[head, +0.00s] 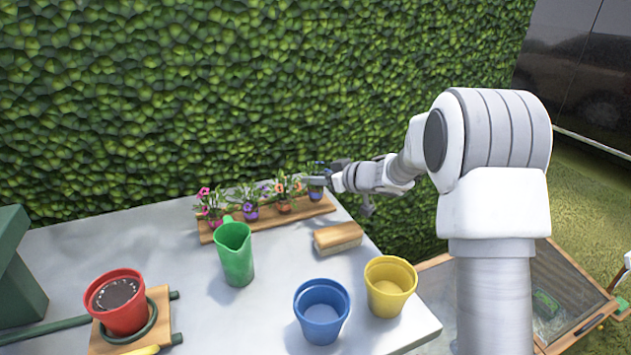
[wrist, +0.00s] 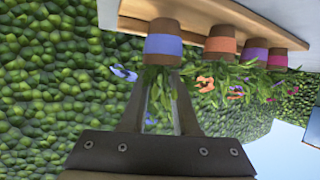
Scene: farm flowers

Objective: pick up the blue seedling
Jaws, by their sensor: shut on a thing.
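The blue seedling (head: 315,195) is at the right end of a wooden board; its pot is brown with a blue band (wrist: 163,45). My gripper (head: 322,181) reaches in from the right at its leaves, above the pot. In the wrist view, which looks upside down, my gripper (wrist: 160,88) is shut on the blue seedling's foliage, with leaves and a blue flower showing around the fingers. The pot base is at the board; I cannot tell whether it is still touching.
The board (head: 206,238) holds orange (head: 284,206), purple (head: 250,212) and pink (head: 216,221) seedlings close by. A hedge (head: 230,90) rises behind.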

